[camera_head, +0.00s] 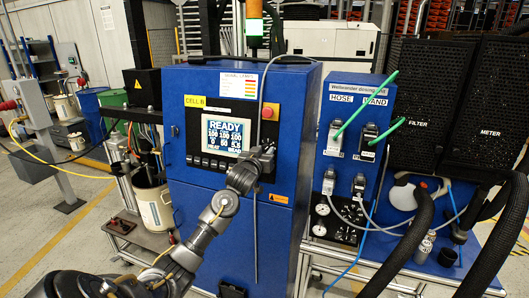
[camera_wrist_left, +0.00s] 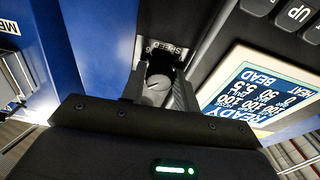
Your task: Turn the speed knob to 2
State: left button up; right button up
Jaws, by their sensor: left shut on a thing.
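The speed knob (camera_wrist_left: 157,86) is a round dark knob with a pale pointer line, below a "SPEED" label (camera_wrist_left: 167,47) that appears upside down in the left wrist view. My left gripper (camera_wrist_left: 160,76) is shut on the knob, with a finger on either side of it. In the head view my left gripper (camera_head: 264,157) is at the blue cabinet (camera_head: 235,225), just right of the display, and hides the knob. The knob's exact setting is too small to read. My right gripper is not in view.
The display (camera_head: 229,135) shows "READY" and several numbers. A red button (camera_head: 267,112) on a yellow plate sits just above my left gripper. A thin grey cable hangs down the cabinet front by the gripper. A hose and wand panel (camera_head: 350,115) stands to the right.

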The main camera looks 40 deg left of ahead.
pick_arm(q)
jog(key=n+p, duration=0.1)
jog(key=n, duration=0.1)
jog(key=n+y+p, duration=0.1)
jog(key=n, duration=0.2)
jog(key=shift+d+r+g, duration=0.1)
jog(key=shift+d+g, duration=0.1)
jog(key=shift+g, duration=0.2)
jog(key=n+p, duration=0.1)
jog(key=n, duration=0.1)
jog(key=n+p, duration=0.1)
jog(key=n, duration=0.2)
jog(key=shift+w+g+y, duration=0.1)
jog(key=shift+g+y, duration=0.2)
jog(key=shift+g, duration=0.1)
jog(key=n, duration=0.4)
jog(key=shift+d+g, duration=0.1)
jog(key=shift+g, duration=0.3)
jog(key=shift+r+n+g, duration=0.15)
jog(key=shift+n+g, duration=0.25)
jog(key=shift+n, duration=2)
jog(key=o, duration=1)
jog(key=shift+c, duration=0.2)
